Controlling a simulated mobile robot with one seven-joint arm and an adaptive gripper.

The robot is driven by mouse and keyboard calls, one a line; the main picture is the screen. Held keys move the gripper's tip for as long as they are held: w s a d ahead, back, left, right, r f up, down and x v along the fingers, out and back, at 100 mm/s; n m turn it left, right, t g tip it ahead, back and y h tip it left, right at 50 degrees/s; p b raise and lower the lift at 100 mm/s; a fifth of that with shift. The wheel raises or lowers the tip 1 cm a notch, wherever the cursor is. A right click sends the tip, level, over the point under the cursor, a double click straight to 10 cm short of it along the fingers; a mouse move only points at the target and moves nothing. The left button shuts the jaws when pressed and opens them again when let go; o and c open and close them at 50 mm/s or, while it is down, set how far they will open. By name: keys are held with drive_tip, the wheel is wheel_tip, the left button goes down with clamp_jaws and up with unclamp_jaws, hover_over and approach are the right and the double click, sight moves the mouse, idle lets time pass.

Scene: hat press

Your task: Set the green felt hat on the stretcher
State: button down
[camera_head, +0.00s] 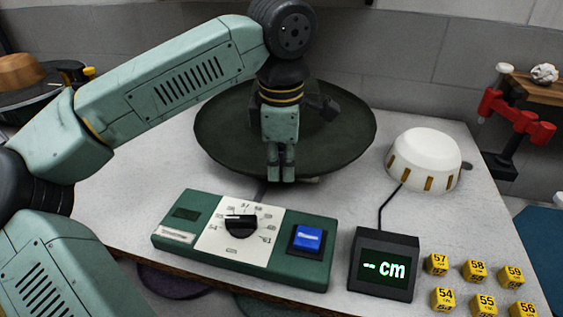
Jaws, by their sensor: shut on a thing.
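The green felt hat (222,140) shows as a wide, dark green round shape at the back middle of the table. My gripper (281,178) is in front of it, pointing down, with its fingers shut on the near edge of the brim. My gripper and wrist hide the middle of the hat, so its crown cannot be made out. A small pale part shows just under the near brim. The stretcher cannot be clearly seen; a cable runs from under the hat to a green control box (172,225) with a numbered dial and blue button.
A white dome with brass strips (425,158) stands right of the hat, wired to a black display (384,264) reading "-- cm". Several yellow numbered cubes (476,271) lie at the front right. A brown hat (20,72) is at far left, a red clamp (515,120) at far right.

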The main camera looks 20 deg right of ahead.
drive_tip(key=shift+f+b, duration=0.95)
drive_tip(key=shift+f, duration=0.15)
idle(0.4)
drive_tip(key=c, duration=1.6)
unclamp_jaws()
